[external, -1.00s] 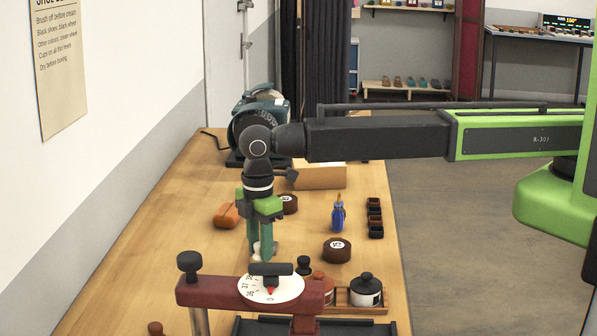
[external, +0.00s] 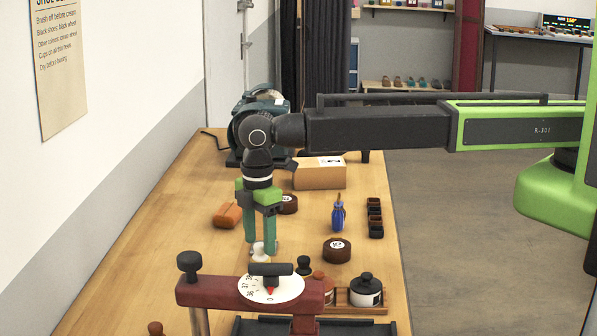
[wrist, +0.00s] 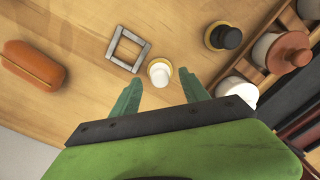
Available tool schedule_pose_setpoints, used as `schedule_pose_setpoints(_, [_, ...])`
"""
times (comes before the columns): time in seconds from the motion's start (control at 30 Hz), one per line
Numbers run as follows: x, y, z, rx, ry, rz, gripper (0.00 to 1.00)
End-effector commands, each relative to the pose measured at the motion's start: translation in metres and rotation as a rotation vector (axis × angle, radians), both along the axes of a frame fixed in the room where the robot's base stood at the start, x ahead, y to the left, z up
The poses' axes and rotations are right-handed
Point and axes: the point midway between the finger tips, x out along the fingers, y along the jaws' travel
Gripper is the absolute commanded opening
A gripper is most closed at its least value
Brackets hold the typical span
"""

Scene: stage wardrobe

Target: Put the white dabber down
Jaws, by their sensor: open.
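The white dabber (wrist: 159,72) stands upright on the bench in the wrist view, its white knob above a pale yellowish base. In the external view the white dabber (external: 258,254) shows at the level of my fingertips, partly hidden low down by the dial stand. My gripper (external: 262,243) points down with its green fingers apart. In the wrist view my gripper (wrist: 160,88) is open and empty, and the dabber stands just beyond the fingertips, apart from both fingers. A grey square frame (wrist: 128,49) lies flat beside the dabber, which is outside it.
An orange-brown brush (wrist: 33,64) lies to the left. A black-knobbed dabber (wrist: 224,37) and lidded pots (wrist: 280,52) stand to the right. The dial stand (external: 250,290) is in front; a blue bottle (external: 338,216) and dark round tin (external: 337,250) are right.

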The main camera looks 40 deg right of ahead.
Motion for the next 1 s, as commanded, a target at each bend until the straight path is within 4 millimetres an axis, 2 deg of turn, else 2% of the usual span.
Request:
schedule_pose_setpoints(0.03, [0.000, 0.000, 0.019, 0.000, 0.000, 0.000, 0.53])
schedule_pose_setpoints(0.3, [0.000, 0.000, 0.081, 0.000, 0.000, 0.000, 0.53])
schedule_pose_setpoints(0.4, [0.000, 0.000, 0.096, 0.000, 0.000, 0.000, 0.53])
schedule_pose_setpoints(0.53, [0.000, 0.000, 0.103, 0.000, 0.000, 0.000, 0.53])
schedule_pose_setpoints(0.87, [0.002, -0.004, 0.100, 0.000, 0.000, -0.007, 0.53])
schedule_pose_setpoints(0.97, [0.025, -0.039, 0.100, 0.000, 0.000, -0.082, 0.53])
schedule_pose_setpoints(1.0, [0.041, -0.067, 0.100, -0.001, 0.000, -0.139, 0.53])
